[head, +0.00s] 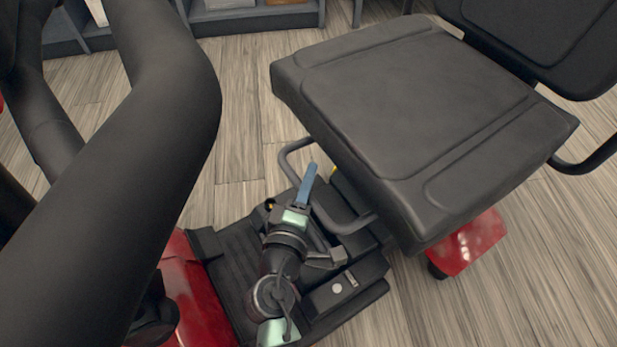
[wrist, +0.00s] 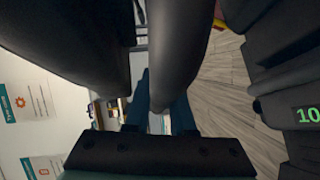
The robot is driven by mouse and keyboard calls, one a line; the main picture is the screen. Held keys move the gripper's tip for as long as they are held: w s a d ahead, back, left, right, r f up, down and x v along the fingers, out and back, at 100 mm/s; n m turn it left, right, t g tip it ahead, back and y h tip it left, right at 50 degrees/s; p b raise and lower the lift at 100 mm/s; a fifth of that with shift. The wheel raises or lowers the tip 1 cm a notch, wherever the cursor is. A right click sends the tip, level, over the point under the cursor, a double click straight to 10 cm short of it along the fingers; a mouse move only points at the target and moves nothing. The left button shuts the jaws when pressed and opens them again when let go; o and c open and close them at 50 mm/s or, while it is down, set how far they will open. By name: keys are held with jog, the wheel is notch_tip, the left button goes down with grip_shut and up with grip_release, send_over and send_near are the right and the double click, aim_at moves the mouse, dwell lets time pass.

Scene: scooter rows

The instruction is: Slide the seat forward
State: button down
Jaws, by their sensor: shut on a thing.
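The scooter seat (head: 415,110) is a wide black padded cushion at the right of the head view, with its backrest (head: 575,40) behind it. A grey looped bar (head: 345,222) sticks out below the seat's front edge. My gripper (head: 307,186), with blue fingers, is at this bar, low in front of the seat, and is shut on it. The fingers cover part of the bar. In the wrist view, the blue fingers (wrist: 162,105) stand on either side of a dark rounded tube (wrist: 173,50); the exact contact is hard to see.
The scooter's black footboard (head: 235,270) and red body (head: 195,300) lie below. A red rear part (head: 470,242) shows under the seat. Grey shelves (head: 260,18) stand at the back. Wood floor (head: 240,110) is open between the shelves and scooter.

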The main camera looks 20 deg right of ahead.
dwell(0.3)
jog(key=shift+s+a, duration=0.15)
jog(key=shift+a, duration=1.2)
jog(key=c, duration=0.8)
grip_release()
jog(key=shift+o, duration=0.2)
jog(key=p+v, duration=0.3)
jog(key=v, duration=1)
